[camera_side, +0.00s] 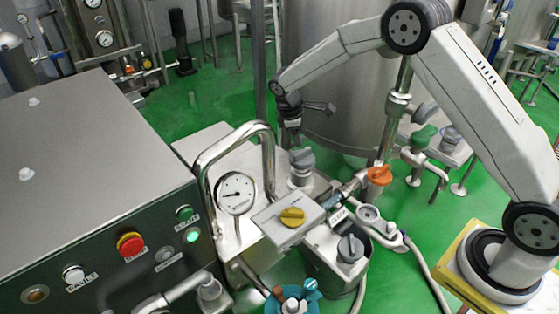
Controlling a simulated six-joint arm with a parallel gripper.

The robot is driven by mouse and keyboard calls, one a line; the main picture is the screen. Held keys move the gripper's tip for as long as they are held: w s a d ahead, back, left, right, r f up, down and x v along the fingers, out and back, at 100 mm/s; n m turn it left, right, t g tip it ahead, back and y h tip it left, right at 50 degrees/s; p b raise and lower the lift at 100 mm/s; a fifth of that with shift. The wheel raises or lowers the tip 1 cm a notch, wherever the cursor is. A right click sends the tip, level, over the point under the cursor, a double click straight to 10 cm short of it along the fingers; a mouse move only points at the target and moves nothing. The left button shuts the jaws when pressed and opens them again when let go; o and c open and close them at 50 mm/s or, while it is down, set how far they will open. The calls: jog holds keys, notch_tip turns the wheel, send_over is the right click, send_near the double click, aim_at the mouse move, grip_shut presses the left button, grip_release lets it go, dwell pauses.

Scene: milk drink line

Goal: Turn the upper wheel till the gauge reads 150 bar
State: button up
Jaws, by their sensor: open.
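A round white pressure gauge (236,194) faces the camera beside a bent metal tube frame. Its dark needle shows, but the reading is too small to make out. A grey wheel-like knob (302,159) stands on a pale round base, the higher of two similar grey knobs in the picture. The lower grey knob (350,248) sits on a grey housing nearer the camera. My gripper (293,138) points down just above and slightly left of the higher knob. It is open, with nothing seen between its fingers; whether it touches the knob cannot be told.
A bent metal tube frame (205,165) rises left of my gripper. A yellow knob (292,216), an orange knob (379,175) and a green knob (423,137) stand nearby. A large steel tank (335,110) is close behind. A control cabinet (90,170) fills the left.

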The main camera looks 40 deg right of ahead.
aim_at(302, 151)
jog(key=n, duration=0.5)
jog(key=shift+a+h, duration=0.25)
jog(key=shift+h, duration=0.05)
jog(key=n, duration=0.4)
jog(key=shift+w+a+h, duration=0.15)
jog(key=shift+h, duration=0.15)
jog(key=shift+x, duration=3.85)
grip_shut()
